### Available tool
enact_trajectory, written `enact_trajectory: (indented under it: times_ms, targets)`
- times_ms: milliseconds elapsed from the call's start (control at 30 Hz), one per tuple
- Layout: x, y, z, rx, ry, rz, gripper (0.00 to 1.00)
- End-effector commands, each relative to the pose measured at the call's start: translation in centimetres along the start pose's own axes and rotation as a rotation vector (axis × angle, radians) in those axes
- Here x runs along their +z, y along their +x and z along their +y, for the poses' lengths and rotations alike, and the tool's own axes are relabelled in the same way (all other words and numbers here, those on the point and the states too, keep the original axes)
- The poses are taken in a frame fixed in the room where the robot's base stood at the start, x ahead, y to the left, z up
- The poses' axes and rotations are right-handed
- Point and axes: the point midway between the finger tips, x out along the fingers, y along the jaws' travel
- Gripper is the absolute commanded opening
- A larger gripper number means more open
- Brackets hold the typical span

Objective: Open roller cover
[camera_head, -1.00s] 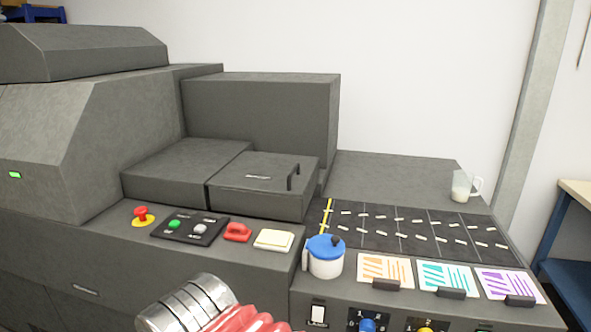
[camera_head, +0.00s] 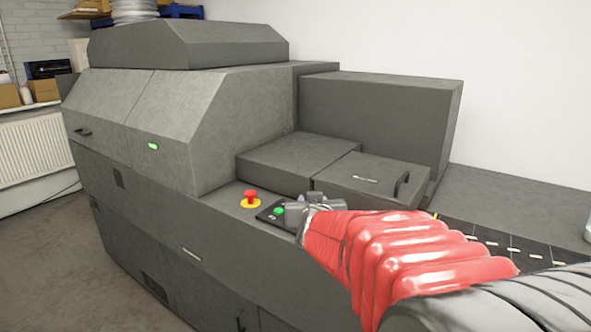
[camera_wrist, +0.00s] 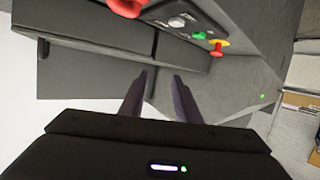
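The roller cover is most likely the flat grey lid (camera_head: 365,180) with a small label and a dark upright handle (camera_head: 402,184) at its right end. It lies shut on the machine beside a plain grey box. The wrist view shows the lid's front face (camera_wrist: 105,30) inverted, with the handle (camera_wrist: 43,48) at the upper left. My gripper (camera_head: 312,202) is in front of the lid, over the button panel, left of the handle and apart from it. In the wrist view its two fingers (camera_wrist: 158,92) stand apart with nothing between them.
A red emergency stop (camera_head: 250,197) and a green button (camera_head: 278,211) sit close to my gripper. A tall grey housing (camera_head: 385,120) rises behind the lid. A sloped machine hood (camera_head: 205,120) stands to the left. My red arm hides the front right controls.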

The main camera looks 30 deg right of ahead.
Motion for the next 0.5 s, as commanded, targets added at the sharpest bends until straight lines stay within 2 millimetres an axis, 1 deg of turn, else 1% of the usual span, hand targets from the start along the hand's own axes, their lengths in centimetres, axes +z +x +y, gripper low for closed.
enact_trajectory:
  times_ms: [33, 67, 100, 167, 200, 267, 300, 400, 500]
  targets:
    - [-0.2, 1.5, 2.5, 0.065, 0.005, 0.026, 0.29]
    - [-0.3, 2.1, 3.9, 0.103, 0.006, 0.045, 0.29]
    - [-0.5, 2.9, 5.9, 0.157, 0.006, 0.069, 0.29]
    - [-0.8, 3.9, 8.9, 0.240, 0.002, 0.103, 0.29]
    - [-0.7, 4.5, 10.9, 0.296, -0.002, 0.123, 0.29]
    - [-0.7, 5.0, 14.0, 0.381, -0.010, 0.150, 0.29]
    - [-0.6, 5.2, 15.9, 0.435, -0.016, 0.164, 0.29]
    - [-0.2, 5.3, 19.7, 0.548, -0.033, 0.191, 0.29]
    - [0.0, 5.2, 22.0, 0.618, -0.046, 0.205, 0.29]
